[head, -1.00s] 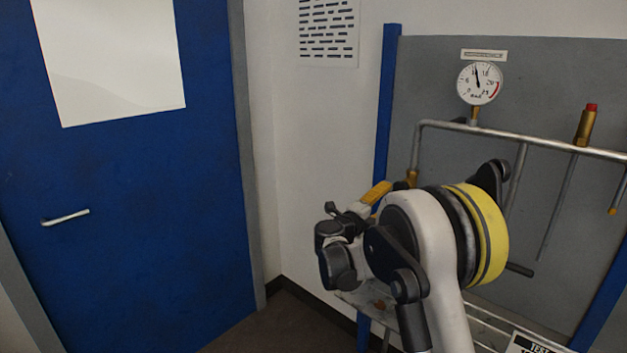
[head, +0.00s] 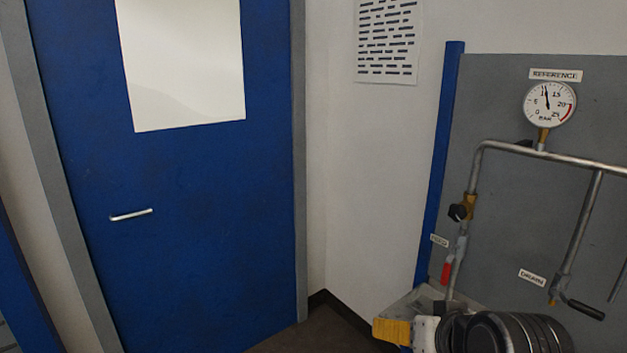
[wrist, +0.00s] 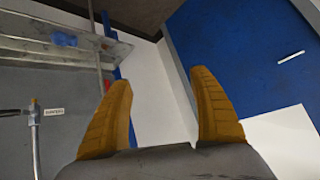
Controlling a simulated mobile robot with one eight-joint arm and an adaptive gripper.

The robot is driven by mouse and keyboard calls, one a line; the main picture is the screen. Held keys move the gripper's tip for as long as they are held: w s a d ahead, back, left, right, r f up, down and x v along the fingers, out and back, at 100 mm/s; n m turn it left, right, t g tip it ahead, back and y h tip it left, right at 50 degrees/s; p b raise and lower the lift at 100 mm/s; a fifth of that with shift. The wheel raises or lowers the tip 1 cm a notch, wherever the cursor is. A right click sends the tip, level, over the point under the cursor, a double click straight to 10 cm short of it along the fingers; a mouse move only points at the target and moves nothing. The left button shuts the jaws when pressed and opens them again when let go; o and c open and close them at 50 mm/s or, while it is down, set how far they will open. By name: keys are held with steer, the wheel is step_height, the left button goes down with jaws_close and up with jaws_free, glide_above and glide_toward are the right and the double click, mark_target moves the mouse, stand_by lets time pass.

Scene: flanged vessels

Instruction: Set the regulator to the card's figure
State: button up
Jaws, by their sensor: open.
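A round white gauge (head: 549,105) marked REFERENCE is on the grey panel in the head view; its needle points just left of straight up, near 10. A black knob (head: 458,212) sits on a brass fitting of the pipe's left leg, with a red lever (head: 446,272) below. I cannot tell whether this knob is the regulator. No card with a readable figure shows. My gripper (wrist: 163,108) is open and empty in the wrist view, its two yellow-brown fingers wide apart.
A steel pipe (head: 560,157) runs across the grey panel, with a black-handled drain branch (head: 585,310). A blue door (head: 200,220) and a printed wall sheet (head: 387,42) are left of it. The wrist view shows a steel shelf (wrist: 35,48) bearing a blue object (wrist: 64,38).

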steer(key=s+d+f+g+h, duration=0.1)
steer(key=s+d+f+g, duration=0.1)
steer(key=s+f, duration=0.3)
steer(key=shift+s+d+n, duration=0.4)
steer(key=shift+s+d, duration=0.1)
steer(key=shift+s, duration=0.75)
steer(key=shift+f, duration=0.1)
stand_by(1.5)
